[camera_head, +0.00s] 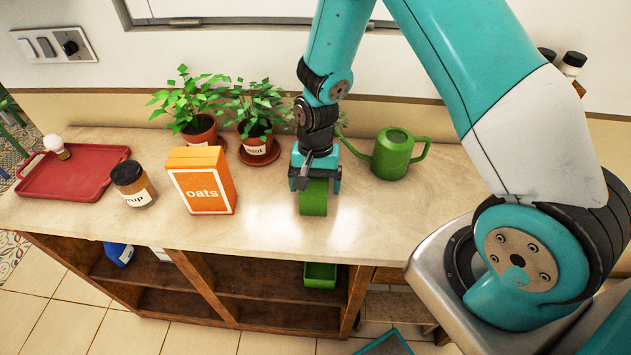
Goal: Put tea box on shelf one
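A small green box (313,198), which looks like the tea box, stands upright at the middle of the countertop. My gripper (315,178) points down over it, with its fingers at the sides of the box top. The fingers hide the upper part of the box, and I cannot tell whether they press on it. Below the counter is open wooden shelving (270,315) with left and right bays and upper and lower levels. No number shows on any shelf.
On the counter (250,215) are an orange oats box (202,183), a syrup jar (133,186), a red tray (72,176), two potted plants and a green watering can (392,154). A green bin (320,275) and a blue bottle (119,253) are in the shelving. The right bay's left part looks bare.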

